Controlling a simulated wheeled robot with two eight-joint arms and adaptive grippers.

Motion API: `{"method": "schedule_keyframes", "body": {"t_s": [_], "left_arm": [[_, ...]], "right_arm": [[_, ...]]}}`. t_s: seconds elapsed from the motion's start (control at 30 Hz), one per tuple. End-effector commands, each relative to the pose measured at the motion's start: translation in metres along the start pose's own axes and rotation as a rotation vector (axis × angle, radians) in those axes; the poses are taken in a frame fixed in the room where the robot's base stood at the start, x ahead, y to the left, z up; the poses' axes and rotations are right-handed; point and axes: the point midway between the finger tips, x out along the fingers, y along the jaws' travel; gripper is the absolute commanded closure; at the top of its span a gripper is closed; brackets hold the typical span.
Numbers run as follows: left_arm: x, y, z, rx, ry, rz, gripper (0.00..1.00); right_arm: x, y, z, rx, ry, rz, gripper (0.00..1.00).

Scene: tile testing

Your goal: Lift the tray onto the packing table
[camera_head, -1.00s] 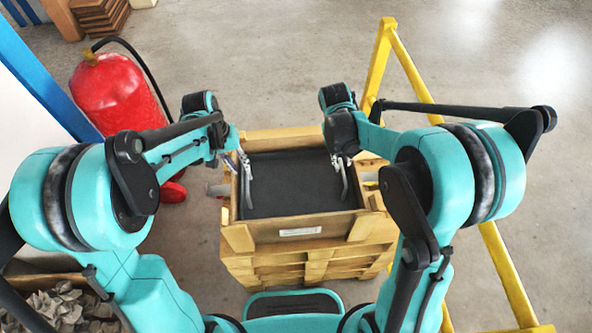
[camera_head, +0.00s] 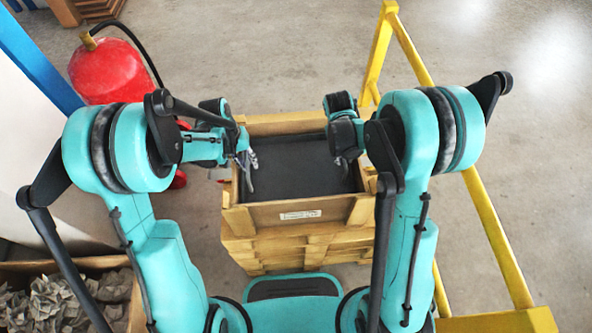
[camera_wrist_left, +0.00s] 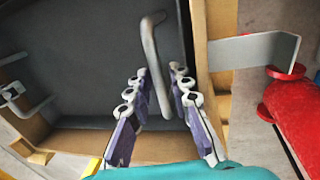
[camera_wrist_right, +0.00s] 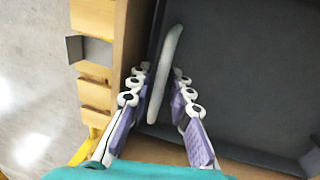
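The dark grey tray (camera_head: 296,170) lies inside a wooden crate (camera_head: 300,213) in front of me. It has a metal handle at each side. My left gripper (camera_head: 246,168) is open at the left handle (camera_wrist_left: 153,55), which stands between its fingers in the left wrist view. My right gripper (camera_wrist_right: 160,78) is open at the right handle (camera_wrist_right: 172,48), which also lies between its fingers. Gaps show beside both handles. In the head view my right wrist mostly hides the right handle. I cannot make out a packing table.
A yellow frame (camera_head: 482,225) stands close on the right. A red fire extinguisher (camera_head: 108,72) stands at the left. A box of crumpled grey material (camera_head: 65,300) is at the lower left. Open floor (camera_head: 500,110) lies beyond the yellow frame.

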Motion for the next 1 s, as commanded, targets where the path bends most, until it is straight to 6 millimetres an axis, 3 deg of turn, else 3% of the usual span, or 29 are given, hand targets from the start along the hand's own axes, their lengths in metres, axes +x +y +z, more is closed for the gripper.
{"method": "schedule_keyframes", "body": {"t_s": [0.27,0.33,0.37,1.0], "left_arm": [[0.0009,0.0000,0.0002,0.000,0.000,0.000,0.80],[0.0008,0.0000,0.0001,0.000,0.000,0.000,0.98],[0.0008,0.0000,0.0001,0.000,0.000,0.000,1.00],[-0.0054,0.0013,0.0001,0.000,0.000,0.000,1.00]], "right_arm": [[0.0009,0.0001,0.0002,0.000,0.000,0.000,0.80],[0.0009,0.0001,0.0002,0.000,0.000,0.000,0.99],[0.0008,0.0001,0.0002,0.000,0.000,0.000,1.00],[-0.0054,0.0012,0.0002,0.000,0.000,0.000,1.00]]}}
